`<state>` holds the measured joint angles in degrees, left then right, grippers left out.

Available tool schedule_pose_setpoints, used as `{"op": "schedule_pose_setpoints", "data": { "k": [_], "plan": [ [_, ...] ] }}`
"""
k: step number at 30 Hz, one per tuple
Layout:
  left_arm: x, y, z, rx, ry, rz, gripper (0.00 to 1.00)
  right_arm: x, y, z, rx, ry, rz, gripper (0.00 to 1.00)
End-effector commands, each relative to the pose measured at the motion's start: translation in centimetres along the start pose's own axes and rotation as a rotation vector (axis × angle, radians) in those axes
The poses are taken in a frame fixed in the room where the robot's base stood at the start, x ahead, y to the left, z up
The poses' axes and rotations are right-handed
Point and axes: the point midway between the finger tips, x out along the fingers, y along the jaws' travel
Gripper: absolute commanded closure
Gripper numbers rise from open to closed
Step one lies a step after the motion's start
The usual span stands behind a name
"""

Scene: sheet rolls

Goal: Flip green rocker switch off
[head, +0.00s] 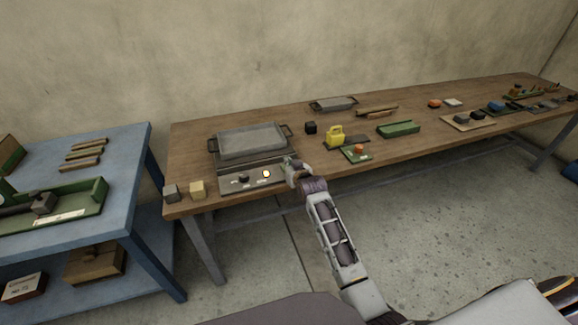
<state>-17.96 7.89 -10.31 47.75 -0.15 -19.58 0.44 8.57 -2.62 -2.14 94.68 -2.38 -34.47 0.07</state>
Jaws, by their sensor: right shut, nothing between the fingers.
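A grey control panel (232,184) lies at the front edge of the wooden table, before a grey tray-like machine (250,141). The panel carries a dark knob (243,179) and a round lamp (266,174) glowing yellow-white. I cannot make out a green rocker switch; my right gripper covers the panel's right end. My right gripper (289,163) is shut and empty, over or at that right end, just right of the lamp. Whether it touches the panel is too small to tell. My left gripper is not in view.
A green plate with an orange knob (359,148), a yellow object (335,135) and a black block (311,128) stand to the right. A blue table (120,165) stands at left.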

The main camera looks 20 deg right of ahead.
Motion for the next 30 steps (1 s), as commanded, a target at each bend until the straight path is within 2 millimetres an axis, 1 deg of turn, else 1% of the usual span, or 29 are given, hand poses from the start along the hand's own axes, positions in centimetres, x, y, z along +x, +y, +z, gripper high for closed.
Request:
{"op": "schedule_pose_setpoints", "data": {
  "k": [4, 9, 13, 17, 23, 30],
  "plan": [
    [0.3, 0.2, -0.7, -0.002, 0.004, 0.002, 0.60, 0.1, 0.0, 0.7, -0.001, 0.036, 0.000, 1.00],
    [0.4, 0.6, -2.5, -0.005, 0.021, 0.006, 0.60, 0.0, 0.0, 1.4, -0.001, 0.088, 0.000, 1.00],
    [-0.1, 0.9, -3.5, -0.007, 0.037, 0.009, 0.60, 0.0, 0.0, 1.1, -0.001, 0.085, 0.000, 1.00],
    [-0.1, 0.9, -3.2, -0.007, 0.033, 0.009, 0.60, -0.1, 0.0, 1.0, -0.001, 0.086, 0.000, 1.00],
    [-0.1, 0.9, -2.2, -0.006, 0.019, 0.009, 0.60, -0.1, 0.0, 0.7, -0.001, 0.086, 0.000, 1.00],
    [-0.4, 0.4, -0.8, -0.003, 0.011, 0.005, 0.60, -0.2, 0.1, -0.3, -0.001, 0.086, 0.000, 1.00]
  ]
}}
